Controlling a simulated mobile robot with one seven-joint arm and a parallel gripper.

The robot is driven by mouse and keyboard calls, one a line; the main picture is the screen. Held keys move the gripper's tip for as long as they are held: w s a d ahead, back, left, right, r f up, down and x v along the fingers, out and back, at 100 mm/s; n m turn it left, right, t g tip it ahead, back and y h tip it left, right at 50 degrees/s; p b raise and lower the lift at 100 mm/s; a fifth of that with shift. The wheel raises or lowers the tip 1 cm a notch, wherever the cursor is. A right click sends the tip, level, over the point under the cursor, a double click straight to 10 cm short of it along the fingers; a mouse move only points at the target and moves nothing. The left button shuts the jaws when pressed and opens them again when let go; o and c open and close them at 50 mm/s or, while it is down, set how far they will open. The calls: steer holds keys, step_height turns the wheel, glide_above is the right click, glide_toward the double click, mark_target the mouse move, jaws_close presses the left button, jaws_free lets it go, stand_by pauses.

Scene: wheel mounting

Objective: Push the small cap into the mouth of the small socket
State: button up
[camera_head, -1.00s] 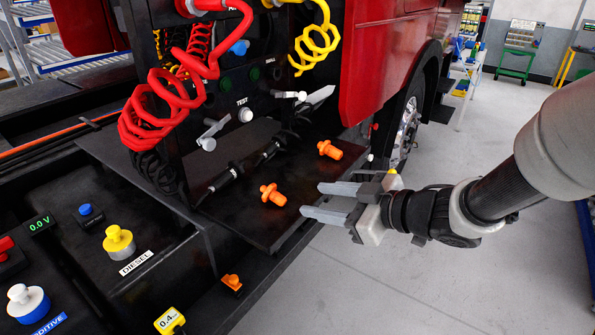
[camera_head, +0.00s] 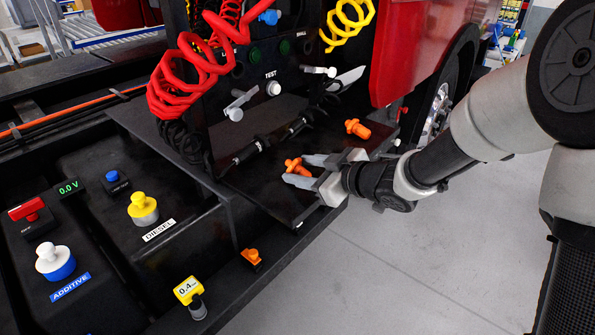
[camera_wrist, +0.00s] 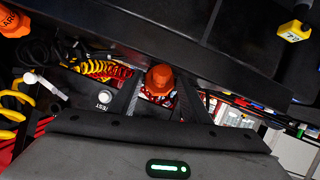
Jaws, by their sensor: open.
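The small cap (camera_head: 293,166) is an orange knobbed piece lying on the black shelf (camera_head: 260,190). My gripper (camera_head: 305,169) is open at the shelf's right edge, its two grey fingers on either side of that cap. In the wrist view the cap (camera_wrist: 160,78) shows between the dark fingers; I cannot tell whether they touch it.
A second orange cap (camera_head: 357,129) lies behind on the shelf; lettering like "LARG" shows on it in the wrist view (camera_wrist: 12,20). Red coils (camera_head: 190,75) and a yellow coil (camera_head: 346,28) hang before the panel. Levers (camera_head: 240,100) jut out. Floor at right is clear.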

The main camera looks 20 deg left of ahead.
mark_target(303, 170)
steer(key=c, duration=0.7)
steer(key=shift+o, duration=0.2)
steer(key=shift+r, duration=0.1)
step_height(303, 170, up, 10)
steer(key=p, duration=0.3)
steer(key=shift+c, duration=0.2)
steer(key=shift+o, duration=1.3)
steer(key=c, duration=0.4)
